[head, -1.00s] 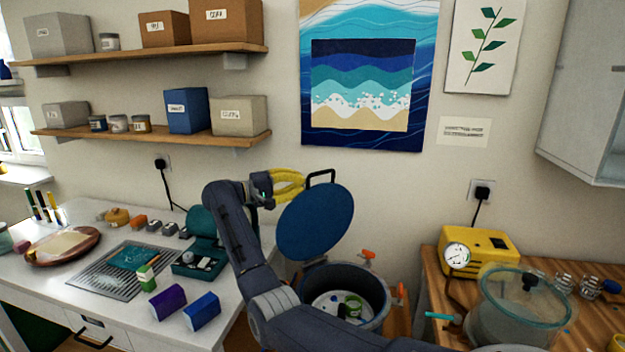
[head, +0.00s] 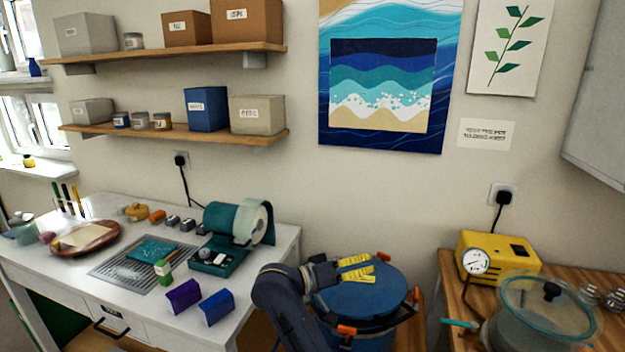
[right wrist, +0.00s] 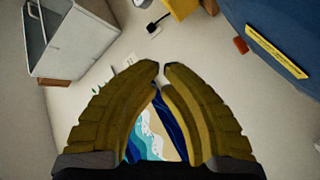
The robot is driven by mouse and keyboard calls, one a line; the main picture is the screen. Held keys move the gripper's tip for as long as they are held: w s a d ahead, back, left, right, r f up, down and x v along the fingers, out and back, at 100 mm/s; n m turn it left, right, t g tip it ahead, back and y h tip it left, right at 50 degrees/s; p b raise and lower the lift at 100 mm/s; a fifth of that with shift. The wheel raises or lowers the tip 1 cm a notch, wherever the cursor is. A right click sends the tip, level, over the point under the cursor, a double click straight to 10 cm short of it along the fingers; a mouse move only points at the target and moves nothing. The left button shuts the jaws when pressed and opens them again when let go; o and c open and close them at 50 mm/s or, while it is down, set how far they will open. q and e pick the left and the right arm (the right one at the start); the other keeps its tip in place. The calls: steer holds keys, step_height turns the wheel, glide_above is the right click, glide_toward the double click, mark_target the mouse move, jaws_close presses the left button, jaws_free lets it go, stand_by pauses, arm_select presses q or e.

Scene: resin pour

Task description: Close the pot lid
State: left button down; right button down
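The round blue pot lid (head: 390,284) lies flat over the top of the pot (head: 372,338) in the head view, and the pot's inside is hidden. I cannot tell whether the lid's rim is fully seated. My right gripper (head: 372,266) is just above the lid, its yellow fingers pointing right. In the right wrist view the fingertips (right wrist: 161,68) almost meet, with nothing between them. That view also shows the blue lid (right wrist: 290,25) at upper right with a yellow label strip (right wrist: 277,51). My left gripper is not in view.
Orange clamps (head: 347,330) sit around the pot's rim. A yellow pump (head: 498,256) with a gauge and a clear-lidded chamber (head: 548,310) stand on the wooden bench at right. A white table (head: 270,262) with tools and a teal case stands at left.

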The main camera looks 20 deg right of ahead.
glide_above(373, 300)
steer(key=s+a, duration=0.4)
steer(key=f, duration=0.6)
steer(key=shift+w+d+f, duration=0.1)
steer(key=shift+w+f, duration=0.1)
steer(key=shift+f, duration=0.1)
steer(key=shift+s+f, duration=0.3)
steer(key=shift+f, duration=0.5)
steer(key=shift+r, duration=0.1)
